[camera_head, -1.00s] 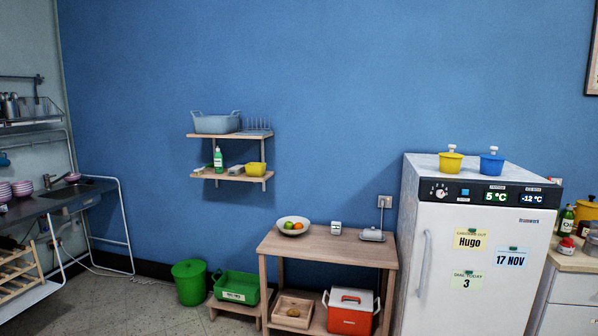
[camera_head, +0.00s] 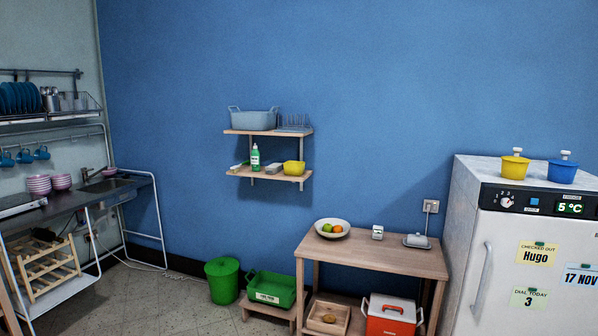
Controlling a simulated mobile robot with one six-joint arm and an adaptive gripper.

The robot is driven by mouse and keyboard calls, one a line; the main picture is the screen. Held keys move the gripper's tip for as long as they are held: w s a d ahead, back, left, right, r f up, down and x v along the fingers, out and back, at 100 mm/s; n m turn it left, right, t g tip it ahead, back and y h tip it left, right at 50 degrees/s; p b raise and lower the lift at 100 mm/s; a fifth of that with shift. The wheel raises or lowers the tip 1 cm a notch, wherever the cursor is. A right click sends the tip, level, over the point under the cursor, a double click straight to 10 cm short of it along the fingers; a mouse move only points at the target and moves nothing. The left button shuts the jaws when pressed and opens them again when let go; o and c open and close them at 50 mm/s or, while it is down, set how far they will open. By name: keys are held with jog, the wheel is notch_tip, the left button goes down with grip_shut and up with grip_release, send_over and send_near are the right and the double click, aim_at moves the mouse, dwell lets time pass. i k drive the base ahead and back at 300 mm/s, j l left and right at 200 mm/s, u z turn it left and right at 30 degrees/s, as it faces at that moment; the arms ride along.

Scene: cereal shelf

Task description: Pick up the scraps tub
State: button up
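No label that I can read says scraps, so I cannot tell which container is the scraps tub. A yellow tub (camera_head: 294,168) stands on the lower wall shelf. A grey-blue tub with handles (camera_head: 253,119) stands on the upper shelf. A green crate (camera_head: 271,289) with a small unreadable white label sits on a low wooden stand, beside a green lidded bin (camera_head: 222,281) on the floor. A yellow pot (camera_head: 514,168) and a blue pot (camera_head: 562,171) stand on the fridge. My gripper is not in view.
A wooden table (camera_head: 385,255) holds a fruit bowl (camera_head: 332,229); a red and white cooler (camera_head: 391,318) is underneath. The fridge (camera_head: 530,250) stands at right. A sink counter (camera_head: 75,200) and wooden rack (camera_head: 45,268) are at left. Floor shows left of the bin.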

aim_at(293, 168)
jog(key=i+j+z, duration=0.15)
jog(key=i, duration=0.55)
jog(key=i+j+z, duration=0.15)
jog(key=i, duration=0.5)
jog(key=i+j+z, duration=0.15)
jog(key=i, duration=0.55)
jog(key=i+j+z, duration=0.15)
jog(key=i+j, duration=0.2)
jog(key=i, duration=0.3)
jog(key=i+j+z, duration=0.15)
jog(key=i+j, duration=0.25)
jog(key=i, duration=0.25)
jog(key=i+j+z, duration=0.15)
jog(key=i+j, duration=0.3)
jog(key=i, duration=0.15)
